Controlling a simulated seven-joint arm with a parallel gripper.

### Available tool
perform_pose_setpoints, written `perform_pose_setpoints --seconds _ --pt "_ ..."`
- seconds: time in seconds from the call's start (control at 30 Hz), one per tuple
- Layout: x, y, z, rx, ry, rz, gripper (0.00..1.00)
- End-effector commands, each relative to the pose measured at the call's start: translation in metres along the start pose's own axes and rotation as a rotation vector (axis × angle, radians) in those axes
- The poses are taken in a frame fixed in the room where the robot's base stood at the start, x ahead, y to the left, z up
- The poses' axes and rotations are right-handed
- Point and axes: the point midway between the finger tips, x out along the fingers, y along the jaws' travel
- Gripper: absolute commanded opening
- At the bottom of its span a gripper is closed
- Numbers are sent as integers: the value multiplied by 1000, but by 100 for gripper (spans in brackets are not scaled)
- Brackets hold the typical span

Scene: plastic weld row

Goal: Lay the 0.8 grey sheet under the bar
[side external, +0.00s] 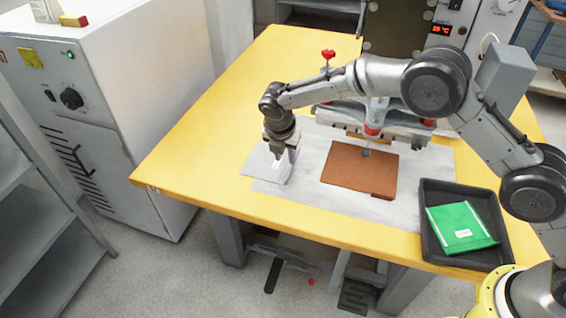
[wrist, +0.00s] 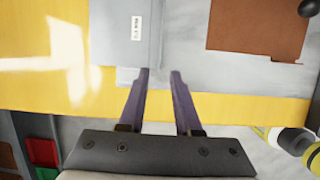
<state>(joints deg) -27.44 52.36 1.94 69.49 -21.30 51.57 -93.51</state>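The grey sheet (side external: 259,164) lies flat at the left end of the pale work surface, with a small white label whose print I cannot read. In the wrist view, the grey sheet (wrist: 115,32) is at the upper left. My gripper (side external: 285,155) points down over the sheet's right part. In the wrist view, my gripper (wrist: 160,71) has its two fingers apart with nothing visible between them, close to the sheet's lower right corner. I cannot tell whether the fingertips touch the sheet. The bar (side external: 375,116) belongs to the machine behind the pale surface, right of my gripper.
A brown sheet (side external: 358,169) lies in front of the bar; it also shows in the wrist view (wrist: 256,27). A black tray (side external: 433,245) with green packs (side external: 462,228) stands at the table's front right. The yellow table (side external: 200,150) is clear at left.

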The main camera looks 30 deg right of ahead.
Motion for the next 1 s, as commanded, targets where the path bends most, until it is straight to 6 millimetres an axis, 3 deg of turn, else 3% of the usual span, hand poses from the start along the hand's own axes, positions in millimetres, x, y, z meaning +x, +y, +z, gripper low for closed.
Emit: perform_pose_setpoints --seconds 0.17,1.0 --pt "14 0 -18 -28 9 -21 32" --pt "79 -2 -18 -27 9 -21 32"
